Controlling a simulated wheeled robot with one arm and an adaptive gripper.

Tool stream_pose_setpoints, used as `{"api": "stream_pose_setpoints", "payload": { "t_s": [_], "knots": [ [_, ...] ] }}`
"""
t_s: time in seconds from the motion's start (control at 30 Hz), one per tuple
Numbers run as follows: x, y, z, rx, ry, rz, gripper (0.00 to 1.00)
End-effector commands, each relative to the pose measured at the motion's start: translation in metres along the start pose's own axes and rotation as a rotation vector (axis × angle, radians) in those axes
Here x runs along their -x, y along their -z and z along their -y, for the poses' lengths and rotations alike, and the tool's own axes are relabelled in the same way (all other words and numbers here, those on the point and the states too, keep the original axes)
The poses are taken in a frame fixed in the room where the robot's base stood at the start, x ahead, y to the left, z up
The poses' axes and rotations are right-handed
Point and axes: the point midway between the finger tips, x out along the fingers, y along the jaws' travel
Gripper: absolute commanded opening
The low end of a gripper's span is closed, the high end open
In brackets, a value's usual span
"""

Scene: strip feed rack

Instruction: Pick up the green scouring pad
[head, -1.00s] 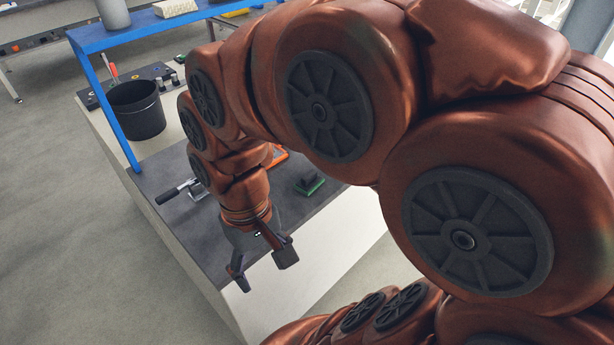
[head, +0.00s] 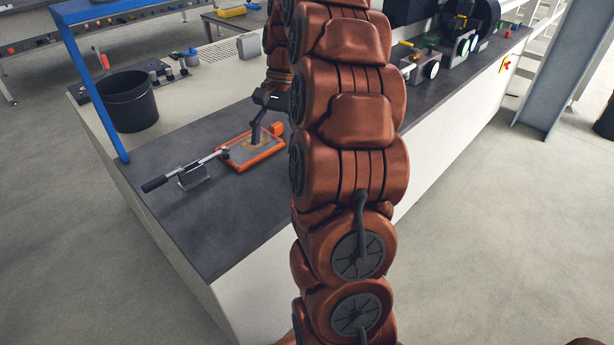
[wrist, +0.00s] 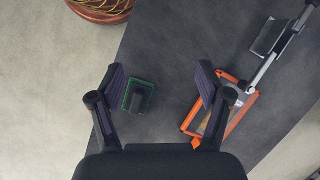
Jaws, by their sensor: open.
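The green scouring pad (wrist: 147,86) lies flat on the dark bench top in the wrist view, with a dark block or grip on its top. It sits between the spread fingers of my gripper (wrist: 161,76), nearer the left finger, and appears below them. My gripper is open and holds nothing. The pad is not visible in the head view, probably behind my arm.
The orange-framed tray (head: 230,163) and a lever clamp (head: 185,172) stand on the bench (head: 215,228). A black bin (head: 128,102) and blue frame (head: 88,80) are at left. Machines (head: 455,42) stand at the back right. The near bench corner is clear.

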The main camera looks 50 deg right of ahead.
Motion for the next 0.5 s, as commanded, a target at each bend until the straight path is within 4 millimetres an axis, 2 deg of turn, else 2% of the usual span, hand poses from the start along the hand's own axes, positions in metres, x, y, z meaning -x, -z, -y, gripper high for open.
{"api": "stream_pose_setpoints", "payload": {
  "t_s": [0.03, 0.2, 0.33, 0.5],
  "knots": [
    [-0.005, 0.023, -0.006, -0.054, 0.014, 0.006, 0.77],
    [-0.007, 0.078, -0.030, -0.216, 0.052, 0.023, 0.77],
    [-0.009, 0.106, -0.047, -0.304, 0.072, 0.035, 0.77],
    [-0.009, 0.122, -0.059, -0.361, 0.084, 0.042, 0.77]
  ]
}}
